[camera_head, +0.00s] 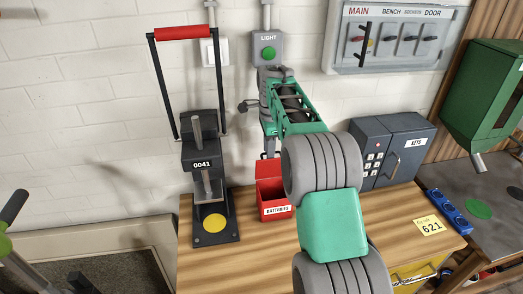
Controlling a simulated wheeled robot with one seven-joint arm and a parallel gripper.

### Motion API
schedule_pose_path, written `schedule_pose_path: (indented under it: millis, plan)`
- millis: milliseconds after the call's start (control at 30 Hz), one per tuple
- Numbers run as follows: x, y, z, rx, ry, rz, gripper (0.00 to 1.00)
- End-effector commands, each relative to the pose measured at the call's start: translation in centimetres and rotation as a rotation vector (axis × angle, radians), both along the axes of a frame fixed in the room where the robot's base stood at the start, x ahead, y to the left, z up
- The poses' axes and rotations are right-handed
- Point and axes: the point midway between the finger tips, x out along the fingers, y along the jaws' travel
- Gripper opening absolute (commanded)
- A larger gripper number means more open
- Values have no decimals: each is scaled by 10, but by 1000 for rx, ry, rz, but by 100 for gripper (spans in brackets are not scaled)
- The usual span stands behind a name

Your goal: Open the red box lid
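The red box (275,205), labelled BATTERIES, sits on the wooden bench top left of my arm. A bright red panel, which looks like its lid (266,168), stands raised at the back, with a darker red hollow in front of it. My arm hides the box's right side. My gripper (268,148) points down just above the raised panel, at its top edge. The fingers are small and partly hidden, so I cannot tell whether they touch the panel or how far apart they are.
A grey keypad box marked KEYS (398,150) is to the right. A LIGHT button (268,53) and switch panel (400,40) are on the wall. The front bench top (265,260) is clear.

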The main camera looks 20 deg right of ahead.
Motion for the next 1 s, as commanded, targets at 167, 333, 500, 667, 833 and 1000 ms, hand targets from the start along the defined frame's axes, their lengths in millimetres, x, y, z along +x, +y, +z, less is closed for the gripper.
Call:
schedule_pose_path:
  millis: [167,333,500,667,833,1000]
  plan:
    - [0,1,2,0,-1,1,30]
    - [0,1,26,-1,-5,0,30]
    - [-1,-1,65,-1,-3,-2,30]
    - [-2,1,79,-1,0,0,30]
    - [-2,1,78,-1,0,0,30]
    - [-5,3,81,-2,-5,20,20]
